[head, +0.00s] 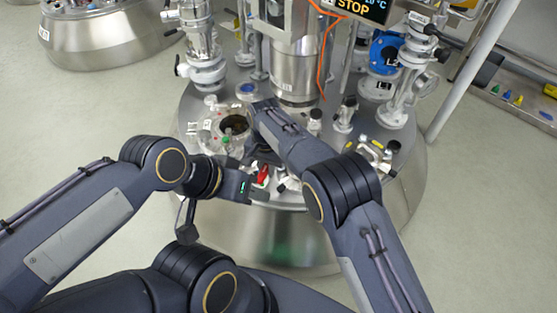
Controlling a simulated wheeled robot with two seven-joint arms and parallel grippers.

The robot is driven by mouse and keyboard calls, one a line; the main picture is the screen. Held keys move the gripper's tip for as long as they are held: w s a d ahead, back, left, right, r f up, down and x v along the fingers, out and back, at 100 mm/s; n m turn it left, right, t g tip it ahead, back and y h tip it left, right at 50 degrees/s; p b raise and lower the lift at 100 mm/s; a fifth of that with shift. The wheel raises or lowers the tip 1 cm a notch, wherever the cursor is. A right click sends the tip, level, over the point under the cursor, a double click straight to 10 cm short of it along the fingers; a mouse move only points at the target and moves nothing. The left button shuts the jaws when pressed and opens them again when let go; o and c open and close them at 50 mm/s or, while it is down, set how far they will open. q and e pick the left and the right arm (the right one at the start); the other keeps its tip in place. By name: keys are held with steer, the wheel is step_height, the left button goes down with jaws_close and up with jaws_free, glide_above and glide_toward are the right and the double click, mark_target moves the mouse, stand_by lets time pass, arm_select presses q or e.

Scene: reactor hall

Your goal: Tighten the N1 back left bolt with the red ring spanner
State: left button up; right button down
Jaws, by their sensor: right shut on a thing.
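The round flange with the dark open port (233,127) stands on the steel lid, left of my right forearm. A green piece shows at its front edge; its bolts are too small to tell apart. My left gripper (260,184) is low at the front edge of the lid, its fingers apart. A small red thing (263,174) shows at its fingertips; I cannot tell whether it is the spanner. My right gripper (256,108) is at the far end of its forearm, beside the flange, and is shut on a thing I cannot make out. Its fingertips are mostly hidden.
A tall steel column (297,55) rises behind the arms, with an orange cable (327,50) and a display reading STOP (358,8). Valve pipework (203,60) stands at the left, a blue-faced fitting (386,52) at the right.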

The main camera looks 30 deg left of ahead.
steer(key=w+d+n, duration=1)
steer(key=w+d, duration=0.1)
steer(key=w, duration=0.4)
step_height(320, 180, down, 5)
steer(key=b, duration=0.4)
steer(key=s+a+m, duration=0.1)
steer(key=m, duration=0.1)
steer(key=s+a+m, duration=0.1)
steer(key=a+m, duration=0.1)
steer(key=s+a+m, duration=0.2)
steer(key=m, duration=0.1)
steer(key=shift+a+r+p, duration=0.15)
steer(key=shift+r+p, duration=0.05)
steer(key=shift+p, duration=0.2)
steer(key=shift+s+a+m, duration=0.25)
steer(key=shift+a+m, duration=0.45)
steer(key=shift+m, duration=0.2)
